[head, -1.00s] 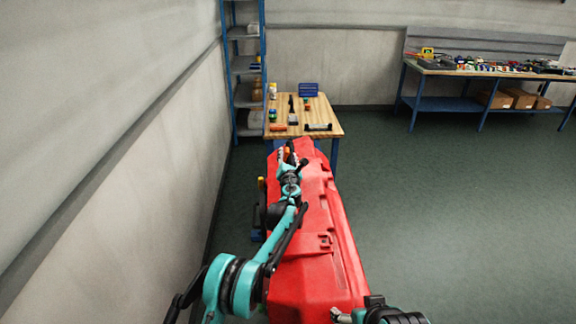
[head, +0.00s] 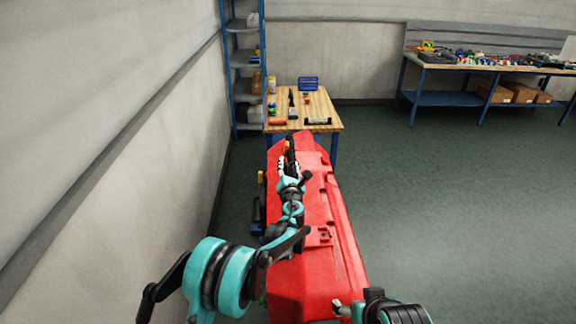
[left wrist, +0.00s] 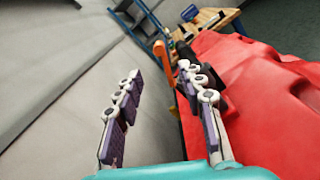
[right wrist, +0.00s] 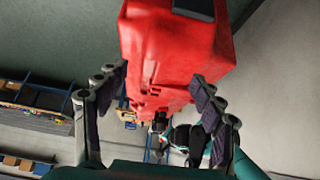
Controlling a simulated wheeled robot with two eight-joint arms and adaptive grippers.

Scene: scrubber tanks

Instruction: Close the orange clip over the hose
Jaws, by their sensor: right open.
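The orange clip (head: 287,146) stands up at the far left edge of the red scrubber tank (head: 312,250). In the left wrist view the clip (left wrist: 163,60) is an upright orange strip just beyond my fingertips, nearer the right finger. My left gripper (head: 284,160) is close to the clip; its fingers (left wrist: 158,72) are apart with nothing held between them. A dark part beside the clip (left wrist: 186,54) may be the hose; I cannot tell. My right gripper (head: 338,308) is at the tank's near right end, open and empty in the right wrist view (right wrist: 160,88).
A wooden table (head: 325,110) with small items stands beyond the tank. A blue shelf rack (head: 236,90) is at the far left, near the long wall (head: 100,110). A bench (head: 480,70) with parts is at the back right. The right floor is clear.

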